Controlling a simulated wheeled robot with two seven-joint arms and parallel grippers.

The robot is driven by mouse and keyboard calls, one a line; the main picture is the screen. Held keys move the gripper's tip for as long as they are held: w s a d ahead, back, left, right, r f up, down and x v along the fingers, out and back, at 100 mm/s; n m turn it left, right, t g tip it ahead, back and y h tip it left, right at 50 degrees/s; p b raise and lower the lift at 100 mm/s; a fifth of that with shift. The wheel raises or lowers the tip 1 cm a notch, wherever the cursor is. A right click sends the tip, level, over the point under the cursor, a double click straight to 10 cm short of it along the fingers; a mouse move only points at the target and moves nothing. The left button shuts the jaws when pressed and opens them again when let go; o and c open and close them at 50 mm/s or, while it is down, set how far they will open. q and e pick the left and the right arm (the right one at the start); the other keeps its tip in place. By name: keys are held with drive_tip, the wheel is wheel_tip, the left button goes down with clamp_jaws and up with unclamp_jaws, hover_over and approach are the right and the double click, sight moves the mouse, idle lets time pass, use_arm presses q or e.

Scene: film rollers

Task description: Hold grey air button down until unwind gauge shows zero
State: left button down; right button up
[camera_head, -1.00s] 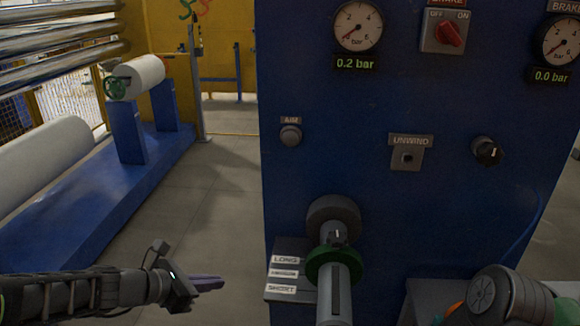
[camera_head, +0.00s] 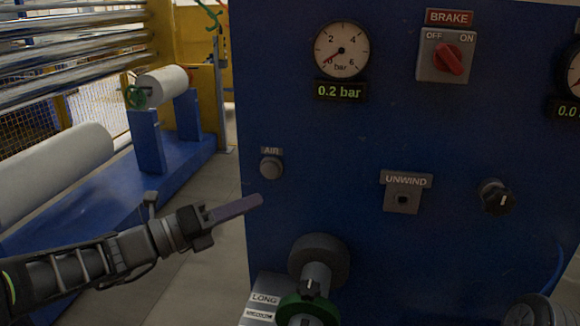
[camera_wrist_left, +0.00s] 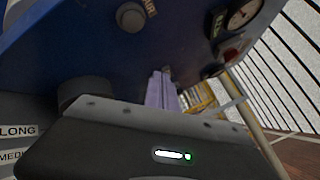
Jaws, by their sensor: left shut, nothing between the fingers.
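The grey air button (camera_head: 271,168) sits under an AIR label on the blue panel (camera_head: 450,130); it also shows in the left wrist view (camera_wrist_left: 131,17). My left gripper (camera_head: 258,200) is shut and empty, its fingers just below and left of the button, apart from it. Its fingers also show in the left wrist view (camera_wrist_left: 160,90). The gauge (camera_head: 341,50) above has its needle near zero, and its display (camera_head: 339,91) reads 0.2 bar. The UNWIND label (camera_head: 406,180) is on a plate lower on the panel. My right gripper is not in view.
A red BRAKE switch (camera_head: 448,58) is at upper right and a black knob (camera_head: 496,197) at right. A shaft with a green ring (camera_head: 306,309) sticks out below the button. White rolls (camera_head: 55,170) on a blue frame stand at left.

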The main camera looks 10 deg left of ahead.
use_arm(q)
approach(276, 172)
drive_tip(key=shift+w+d, duration=0.6)
drive_tip(key=shift+d, duration=1.7)
drive_tip(key=shift+w+r+p, duration=0.2)
drive_tip(key=shift+w+p, duration=0.35)
drive_tip(key=shift+w, duration=0.05)
drive_tip(key=shift+w+p, duration=0.4)
drive_tip(key=shift+w, duration=0.05)
drive_tip(key=shift+w+p, duration=0.4)
drive_tip(key=shift+w, duration=0.1)
idle(3.8)
